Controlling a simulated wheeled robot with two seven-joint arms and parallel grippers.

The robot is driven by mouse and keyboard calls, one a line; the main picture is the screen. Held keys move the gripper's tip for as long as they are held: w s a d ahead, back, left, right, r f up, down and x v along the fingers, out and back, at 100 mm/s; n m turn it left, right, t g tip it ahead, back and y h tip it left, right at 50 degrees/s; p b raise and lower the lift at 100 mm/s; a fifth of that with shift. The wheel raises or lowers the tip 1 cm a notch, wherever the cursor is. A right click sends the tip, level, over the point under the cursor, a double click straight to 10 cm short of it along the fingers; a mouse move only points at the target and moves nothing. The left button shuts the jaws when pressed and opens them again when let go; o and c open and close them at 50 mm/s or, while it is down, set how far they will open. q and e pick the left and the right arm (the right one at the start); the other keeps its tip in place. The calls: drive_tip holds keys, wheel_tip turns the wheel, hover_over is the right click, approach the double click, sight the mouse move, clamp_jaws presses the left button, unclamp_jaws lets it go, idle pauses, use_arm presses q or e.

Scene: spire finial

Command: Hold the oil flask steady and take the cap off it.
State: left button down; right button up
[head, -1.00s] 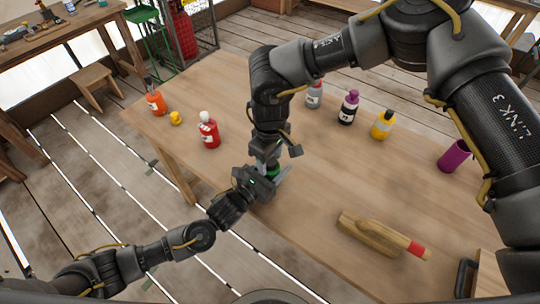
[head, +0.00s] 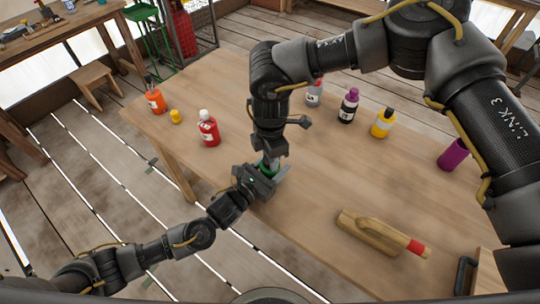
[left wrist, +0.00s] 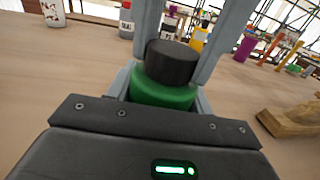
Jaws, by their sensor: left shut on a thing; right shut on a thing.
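The black cap (left wrist: 172,63) is at the top of the flask in the left wrist view. My right gripper (head: 270,159) points down from above, its grey fingers on both sides of the cap, shut on it. I cannot tell whether the cap is loose. In the head view my right gripper hides the cap.
A red bottle (head: 208,130), orange bottle (head: 156,101) and yellow piece (head: 175,116) stand to the left. Grey (head: 314,94), purple-capped (head: 348,107) and yellow (head: 382,124) bottles stand behind.

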use_arm(q)
drive_tip(key=shift+f, duration=0.15)
use_arm(e)
drive_tip(key=n, duration=0.7)
drive_tip(key=shift+n, duration=0.4)
drive_tip(key=n, duration=0.7)
drive_tip(key=shift+a, duration=0.1)
drive_tip(key=n, duration=0.7)
drive_tip(key=shift+s+n, duration=0.1)
drive_tip(key=shift+n, duration=0.3)
drive_tip(key=n, duration=0.4)
drive_tip(key=shift+n, duration=0.4)
drive_tip(key=n, duration=0.4)
drive_tip(key=shift+r, duration=0.15)
drive_tip(key=shift+r, duration=1)
